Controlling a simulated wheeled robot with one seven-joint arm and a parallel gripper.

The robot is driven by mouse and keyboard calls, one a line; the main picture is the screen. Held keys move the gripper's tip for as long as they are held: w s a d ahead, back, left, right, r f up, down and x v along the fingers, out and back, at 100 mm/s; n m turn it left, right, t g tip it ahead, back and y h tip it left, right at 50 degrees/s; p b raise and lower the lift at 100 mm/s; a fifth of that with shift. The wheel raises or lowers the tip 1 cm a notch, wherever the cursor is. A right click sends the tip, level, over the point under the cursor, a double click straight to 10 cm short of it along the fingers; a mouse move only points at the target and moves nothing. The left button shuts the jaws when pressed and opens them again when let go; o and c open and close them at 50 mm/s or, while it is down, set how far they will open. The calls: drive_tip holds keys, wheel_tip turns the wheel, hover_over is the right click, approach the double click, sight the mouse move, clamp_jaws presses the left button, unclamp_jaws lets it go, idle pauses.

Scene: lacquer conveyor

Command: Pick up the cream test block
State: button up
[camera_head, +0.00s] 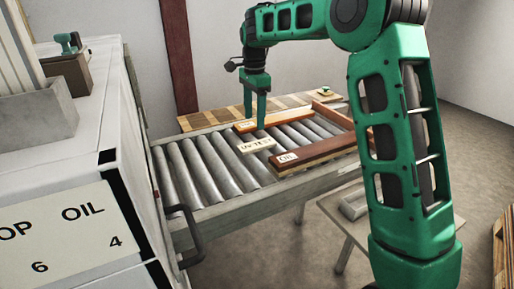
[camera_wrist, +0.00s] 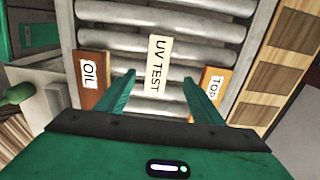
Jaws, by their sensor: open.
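The cream test block (camera_head: 256,145), a slim bar lettered UV TEST, lies on the grey rollers of the conveyor (camera_head: 186,168). In the wrist view the block (camera_wrist: 158,50) stands lengthwise in the middle, its near end between the fingers. My gripper (camera_head: 256,113) points down above the block in the head view. In the wrist view my gripper (camera_wrist: 158,77) is open, with one green finger on each side of the block and nothing held. I cannot tell the exact height left between the fingertips and the block.
A dark red-brown board labelled OIL (camera_head: 315,152) and an orange-brown board labelled TOP (camera_head: 285,117) lie on either side of the block. A wood-patterned surface (camera_wrist: 280,65) lies beyond the TOP board. A white cabinet (camera_head: 70,215) stands at left, a low side table (camera_head: 335,212) at right.

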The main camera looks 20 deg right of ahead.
sight(256, 144)
drive_tip(key=f, duration=0.9)
drive_tip(key=shift+s+d+f, duration=0.1)
drive_tip(key=shift+d+f, duration=0.15)
drive_tip(key=shift+f, duration=0.1)
drive_tip(key=c, duration=1.2)
drive_tip(key=shift+r, duration=0.1)
